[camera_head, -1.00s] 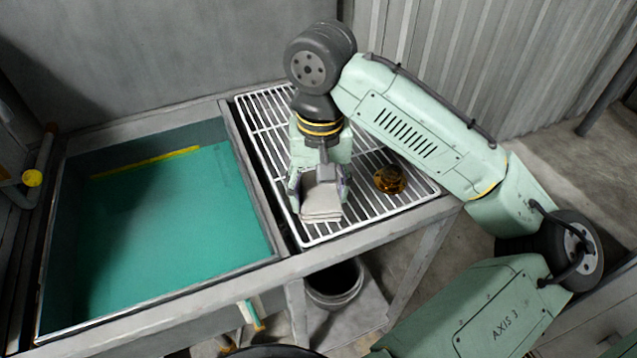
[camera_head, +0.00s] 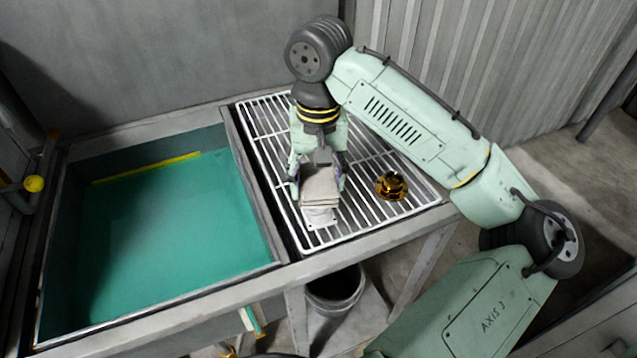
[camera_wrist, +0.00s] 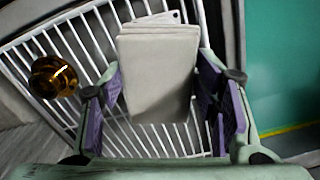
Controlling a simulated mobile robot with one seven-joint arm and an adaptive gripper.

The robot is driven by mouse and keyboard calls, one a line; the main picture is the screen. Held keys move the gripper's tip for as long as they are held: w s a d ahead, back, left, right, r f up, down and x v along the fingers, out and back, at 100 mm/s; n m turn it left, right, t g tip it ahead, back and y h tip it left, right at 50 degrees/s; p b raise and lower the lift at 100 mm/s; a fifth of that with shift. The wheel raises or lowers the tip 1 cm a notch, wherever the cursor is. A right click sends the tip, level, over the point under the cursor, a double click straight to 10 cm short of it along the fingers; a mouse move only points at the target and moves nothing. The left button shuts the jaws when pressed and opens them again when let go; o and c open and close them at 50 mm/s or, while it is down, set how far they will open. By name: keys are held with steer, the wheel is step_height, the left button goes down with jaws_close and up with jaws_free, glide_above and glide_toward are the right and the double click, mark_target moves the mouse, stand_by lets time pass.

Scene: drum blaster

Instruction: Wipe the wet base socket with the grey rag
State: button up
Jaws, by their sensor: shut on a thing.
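My gripper (camera_head: 318,184) is shut on the folded grey rag (camera_head: 320,193) above the front of the white wire rack. In the wrist view the rag (camera_wrist: 157,75) hangs as a flat layered pad between the purple finger pads. A pale piece with a flat base (camera_head: 319,216), which looks like the base socket, sits on the rack under the rag's front edge. A corner of it with a small hole (camera_wrist: 166,17) shows past the rag in the wrist view. The rag hides most of it. I cannot tell whether they touch or whether the socket is wet.
A shiny amber-brown round part (camera_head: 391,186) stands on the rack (camera_head: 367,221) to the right of the rag. A basin of green liquid (camera_head: 170,240) lies to the left. A dark bucket (camera_head: 335,288) stands under the bench. The rack's back is mostly clear.

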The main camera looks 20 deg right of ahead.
steer(key=shift+r, duration=0.15)
steer(key=shift+r, duration=2.9)
